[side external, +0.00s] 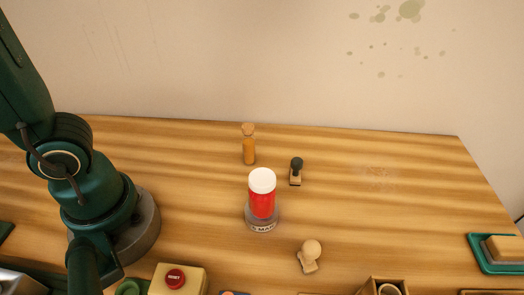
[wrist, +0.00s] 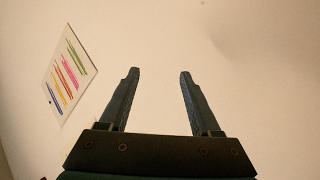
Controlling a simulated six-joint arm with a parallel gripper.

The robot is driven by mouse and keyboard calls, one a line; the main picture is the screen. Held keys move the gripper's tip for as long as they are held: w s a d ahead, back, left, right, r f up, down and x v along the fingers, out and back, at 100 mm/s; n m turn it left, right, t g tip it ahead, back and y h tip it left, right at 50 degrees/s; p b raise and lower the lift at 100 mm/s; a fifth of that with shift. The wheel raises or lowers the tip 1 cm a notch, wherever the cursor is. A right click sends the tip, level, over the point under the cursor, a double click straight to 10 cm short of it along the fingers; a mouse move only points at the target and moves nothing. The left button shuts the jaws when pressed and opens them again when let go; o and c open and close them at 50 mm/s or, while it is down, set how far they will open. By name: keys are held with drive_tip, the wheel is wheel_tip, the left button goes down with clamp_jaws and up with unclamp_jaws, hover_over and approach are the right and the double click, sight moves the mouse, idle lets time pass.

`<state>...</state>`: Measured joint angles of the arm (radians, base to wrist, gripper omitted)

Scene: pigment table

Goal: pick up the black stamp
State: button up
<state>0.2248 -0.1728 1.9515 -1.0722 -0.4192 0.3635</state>
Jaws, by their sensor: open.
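The black stamp (side external: 296,170) stands upright on the wooden table, with a dark round knob on a pale base. It is behind and to the right of a red jar (side external: 262,200) with a white lid. My gripper (wrist: 158,72) shows in the wrist view with its two fingers apart and nothing between them. It faces the wall, and the stamp is not in that view. In the side view my gripper is out of frame.
A corked orange vial (side external: 249,150) stands left of the stamp. A pale wooden stamp (side external: 309,256) is nearer the front. A red reset button (side external: 174,279), a wooden box (side external: 382,286) and a green tray (side external: 478,262) line the front. Table right of the black stamp is clear.

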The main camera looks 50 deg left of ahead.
drive_tip(key=w+a+f+n+g+y, duration=0.2)
drive_tip(key=w+f+n+y, duration=0.2)
drive_tip(key=n+g+y, duration=0.3)
drive_tip(key=g+y, duration=0.1)
drive_tip(key=g, duration=0.6)
hover_over(299, 165)
drive_tip(key=w+a, duration=0.5)
wheel_tip(299, 165, down, 25)
drive_tip(key=s+d+f+m, duration=0.1)
drive_tip(key=f, duration=0.2)
drive_tip(key=s+d+f+m, duration=0.1)
drive_tip(key=s+d+f, duration=0.1)
drive_tip(key=f, duration=0.2)
drive_tip(key=s+d+f+g+y, duration=0.1)
drive_tip(key=s+d+f, duration=0.1)
drive_tip(key=f, duration=0.1)
drive_tip(key=shift+s+d+f+m, duration=0.1)
drive_tip(key=shift+d+f+m, duration=0.15)
drive_tip(key=shift+m, duration=0.15)
drive_tip(key=shift+x, duration=2.45)
drive_tip(key=shift+r, duration=0.1)
clamp_jaws()
